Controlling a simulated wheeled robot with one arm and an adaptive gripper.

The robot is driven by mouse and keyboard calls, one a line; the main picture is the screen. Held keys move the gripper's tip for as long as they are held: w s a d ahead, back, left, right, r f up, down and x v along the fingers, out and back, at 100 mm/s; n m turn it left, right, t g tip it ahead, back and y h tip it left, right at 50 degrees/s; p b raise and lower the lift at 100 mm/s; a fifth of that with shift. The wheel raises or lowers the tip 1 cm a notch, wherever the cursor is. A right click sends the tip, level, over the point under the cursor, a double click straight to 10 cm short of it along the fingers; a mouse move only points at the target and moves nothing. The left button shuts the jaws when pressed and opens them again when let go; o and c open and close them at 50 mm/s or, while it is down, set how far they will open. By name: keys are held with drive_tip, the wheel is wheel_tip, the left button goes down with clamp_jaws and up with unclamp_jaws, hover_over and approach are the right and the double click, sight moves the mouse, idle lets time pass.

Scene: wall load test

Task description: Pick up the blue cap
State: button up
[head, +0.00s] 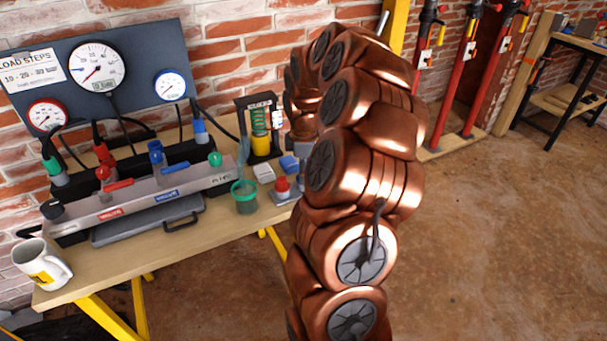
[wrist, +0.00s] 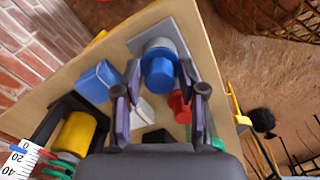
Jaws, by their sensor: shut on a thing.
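The blue cap (wrist: 158,72) shows in the wrist view between the fingertips of my gripper (wrist: 158,76). My gripper is shut on it, one finger on each side. A pale grey round part shows right behind the cap, over a grey plate (wrist: 184,40) near the corner of the workbench. I cannot tell whether the cap still touches that grey part. In the head view my copper arm hides the cap and most of the gripper.
In the wrist view a blue box (wrist: 97,82) lies left of the gripper and a red knob (wrist: 180,106) below right. A yellow cylinder in a black frame (head: 261,135) stands on the workbench (head: 90,281). A green-rimmed cup (head: 244,197) and white mug (head: 41,263) stand there too.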

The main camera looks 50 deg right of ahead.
wheel_tip(320, 180, up, 2)
drive_tip(key=shift+w+r, duration=0.1)
drive_tip(key=shift+r, duration=0.55)
drive_tip(key=shift+s+a+b, duration=0.25)
drive_tip(key=shift+a+b, duration=0.05)
clamp_jaws()
drive_tip(key=s+a+r+b, duration=0.1)
drive_tip(key=s+a, duration=0.2)
drive_tip(key=a, duration=0.4)
drive_tip(key=s+a+r+b, duration=0.1)
drive_tip(key=s+a, duration=0.3)
drive_tip(key=a, duration=0.3)
wheel_tip(320, 180, up, 7)
drive_tip(key=p, duration=0.3)
drive_tip(key=shift+w+p, duration=0.2)
drive_tip(key=shift+p, duration=0.1)
drive_tip(key=shift+d+r, duration=0.1)
